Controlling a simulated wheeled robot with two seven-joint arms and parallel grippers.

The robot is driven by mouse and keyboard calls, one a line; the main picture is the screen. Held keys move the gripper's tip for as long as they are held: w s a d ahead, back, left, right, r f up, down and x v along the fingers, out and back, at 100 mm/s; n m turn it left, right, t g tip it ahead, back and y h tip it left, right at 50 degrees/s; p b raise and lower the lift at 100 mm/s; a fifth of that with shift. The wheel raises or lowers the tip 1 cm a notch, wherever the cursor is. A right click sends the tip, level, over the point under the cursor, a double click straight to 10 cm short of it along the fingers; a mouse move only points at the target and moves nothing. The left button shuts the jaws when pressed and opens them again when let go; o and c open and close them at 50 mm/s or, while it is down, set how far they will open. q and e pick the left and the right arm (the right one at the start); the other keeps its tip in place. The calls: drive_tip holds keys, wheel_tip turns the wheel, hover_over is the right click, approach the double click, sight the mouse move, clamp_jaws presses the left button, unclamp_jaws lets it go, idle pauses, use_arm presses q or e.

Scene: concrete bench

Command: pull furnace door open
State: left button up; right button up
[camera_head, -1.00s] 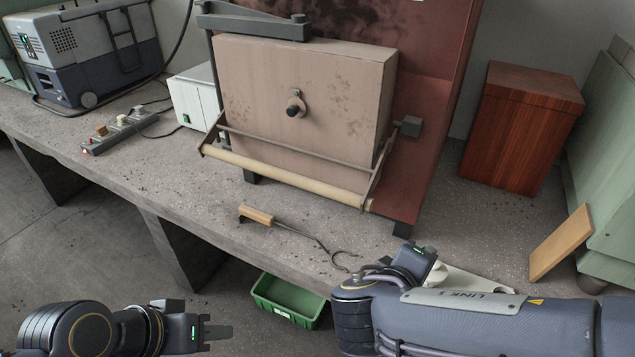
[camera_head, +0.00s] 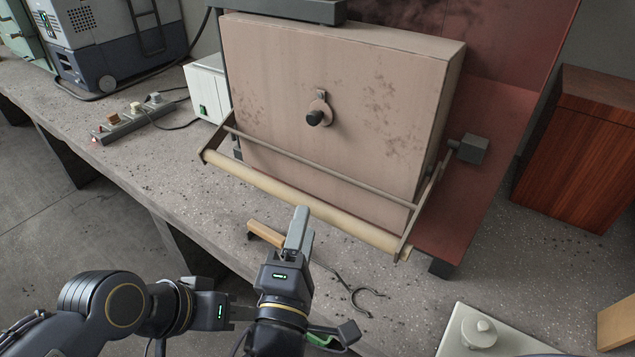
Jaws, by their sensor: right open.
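The furnace door (camera_head: 345,120) is a pale pinkish block with a dark round knob (camera_head: 318,114) at its middle. My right gripper (camera_head: 298,232) is open and empty, pointing up toward the bar. Its tips meet the bar's lower edge in the picture; I cannot tell whether they touch. My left gripper (camera_head: 240,313) is low on the left, partly hidden behind my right wrist; its opening is unclear.
Wooden-handled tongs (camera_head: 352,288) lie on the bench, partly behind my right gripper. A pale plate with a knob (camera_head: 480,331) lies at lower right. A reddish wooden box (camera_head: 575,150) stands right; a power strip (camera_head: 130,119) lies left.

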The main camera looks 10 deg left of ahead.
drive_tip(key=w+r, duration=0.1)
drive_tip(key=w, duration=0.6)
drive_tip(key=shift+r, duration=0.2)
drive_tip(key=shift+a, duration=0.1)
clamp_jaws()
